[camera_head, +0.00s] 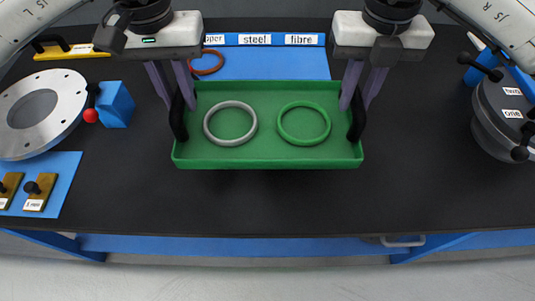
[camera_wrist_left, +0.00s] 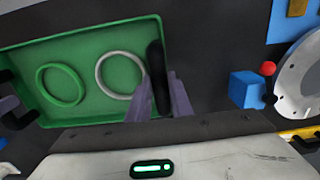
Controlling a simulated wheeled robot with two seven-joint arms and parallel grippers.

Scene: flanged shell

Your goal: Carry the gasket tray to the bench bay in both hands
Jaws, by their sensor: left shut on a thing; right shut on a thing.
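The green gasket tray (camera_head: 265,160) is in the middle of the head view, over the dark bench, and looks level. A grey ring (camera_head: 230,124) lies in its left half and a green ring (camera_head: 304,123) in its right half. My left gripper (camera_head: 179,108) is shut on the black handle at the tray's left end. My right gripper (camera_head: 357,105) is shut on the black handle at the right end. In the left wrist view the tray (camera_wrist_left: 70,120) shows with both rings and my left gripper (camera_wrist_left: 165,95) at its handle. I cannot tell whether the tray touches the bench.
A blue mat (camera_head: 270,64) with labels "steel" and "fibre" and a red ring (camera_head: 207,63) lies behind the tray. A flanged disc (camera_head: 40,112) and blue block (camera_head: 116,104) stand left. A grey cylinder (camera_head: 500,125) stands right. Bench in front of the tray (camera_head: 270,205) is clear.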

